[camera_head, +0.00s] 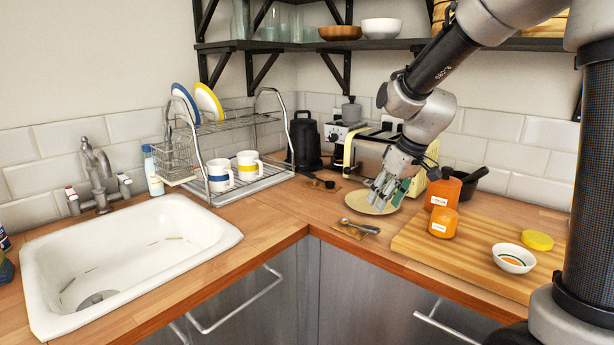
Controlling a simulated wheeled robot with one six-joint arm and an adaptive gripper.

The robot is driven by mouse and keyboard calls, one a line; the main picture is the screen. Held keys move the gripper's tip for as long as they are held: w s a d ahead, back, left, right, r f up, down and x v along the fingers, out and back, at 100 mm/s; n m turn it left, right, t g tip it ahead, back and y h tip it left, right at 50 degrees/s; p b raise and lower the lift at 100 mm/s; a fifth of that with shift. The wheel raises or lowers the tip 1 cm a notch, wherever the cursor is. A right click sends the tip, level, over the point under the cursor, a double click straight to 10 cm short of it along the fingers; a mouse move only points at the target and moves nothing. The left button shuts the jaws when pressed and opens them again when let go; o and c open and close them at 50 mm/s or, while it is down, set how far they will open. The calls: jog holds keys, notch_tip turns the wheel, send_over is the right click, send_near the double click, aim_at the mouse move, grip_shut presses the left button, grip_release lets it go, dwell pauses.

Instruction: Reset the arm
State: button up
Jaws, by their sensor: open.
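My arm reaches in from the upper right. My gripper (378,197) hangs fingers down over a tan plate (350,203) on the wooden counter. The fingers are spread, and I see nothing between them. They cover part of the plate, and I cannot tell whether they touch it.
A toaster (368,158), black kettle (305,140) and dish rack (232,182) with mugs stand behind and left. Orange jars (443,223) and a small bowl (514,259) are on a cutting board (460,261) at right. A sink (130,260) is at left; a shelf (380,43) hangs above.

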jog(key=s+d+r+m+h, duration=0.1)
jog(key=s+d, duration=0.3)
jog(key=s, duration=0.4)
jog(key=s+d+r+m+t, duration=0.1)
jog(key=s+d+r+m, duration=0.2)
jog(key=s, duration=0.6)
jog(key=s+d+r+m+h, duration=0.1)
jog(key=s+d+r+m, duration=0.1)
jog(key=s+d, duration=0.3)
jog(key=s+r, duration=0.1)
jog(key=s, duration=0.2)
jog(key=shift+s+r+t+h, duration=0.15)
jog(key=shift+s+t+h, duration=0.1)
jog(key=shift+t+h, duration=0.05)
